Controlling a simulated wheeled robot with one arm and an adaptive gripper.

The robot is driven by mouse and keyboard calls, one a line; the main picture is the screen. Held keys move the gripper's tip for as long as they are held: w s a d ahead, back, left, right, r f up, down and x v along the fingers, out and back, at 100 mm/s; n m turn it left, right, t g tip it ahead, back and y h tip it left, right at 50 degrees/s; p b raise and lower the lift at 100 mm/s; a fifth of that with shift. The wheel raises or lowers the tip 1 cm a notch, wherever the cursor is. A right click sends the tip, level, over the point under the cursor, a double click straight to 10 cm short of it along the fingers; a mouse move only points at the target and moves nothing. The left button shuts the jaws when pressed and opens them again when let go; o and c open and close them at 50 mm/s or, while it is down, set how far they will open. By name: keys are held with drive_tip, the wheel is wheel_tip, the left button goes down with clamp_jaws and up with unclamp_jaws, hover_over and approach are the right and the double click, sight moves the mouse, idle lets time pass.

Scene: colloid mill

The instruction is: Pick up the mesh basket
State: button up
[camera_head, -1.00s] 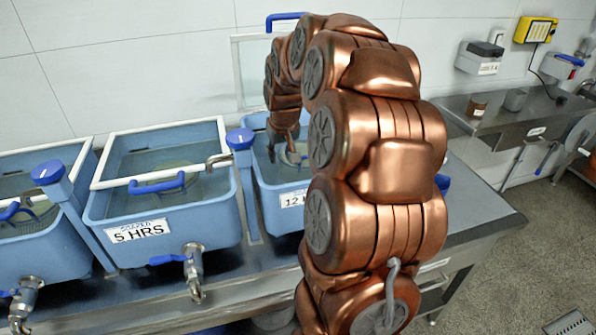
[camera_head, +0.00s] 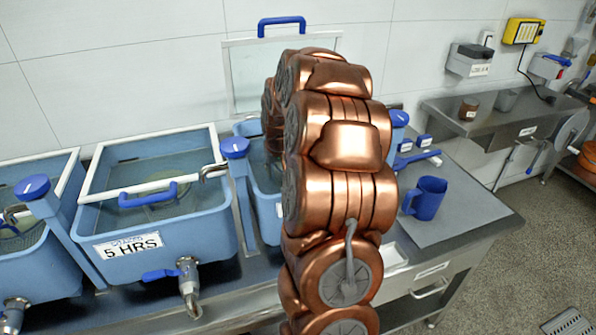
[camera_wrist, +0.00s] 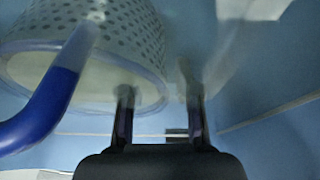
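The mesh basket (camera_wrist: 130,40) shows in the wrist view at upper left, a pale round basket with a perforated wall and smooth rim. A blue handle (camera_wrist: 45,110) crosses in front of it at the left. My gripper (camera_wrist: 160,92) is open, its two dark fingers apart. The left finger overlaps the basket's rim, and the right finger lies just beyond its right edge; I cannot tell whether either touches. The picture is blurred. In the head view, my arm hides the gripper and basket and covers much of the blue tank (camera_head: 265,185) they appear to be in.
The blue "5 HRS" tank (camera_head: 160,220) stands to the left, with a blue-capped post (camera_head: 235,148) between tanks. A raised lid (camera_head: 245,85) stands behind my arm. A blue mug (camera_head: 425,198) is on the counter at right. Open floor lies further right.

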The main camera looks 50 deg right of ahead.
drive_tip(key=shift+w+d+f, duration=0.1)
drive_tip(key=shift+w+f, duration=0.2)
drive_tip(key=shift+f, duration=0.35)
drive_tip(key=shift+c, duration=0.3)
clamp_jaws()
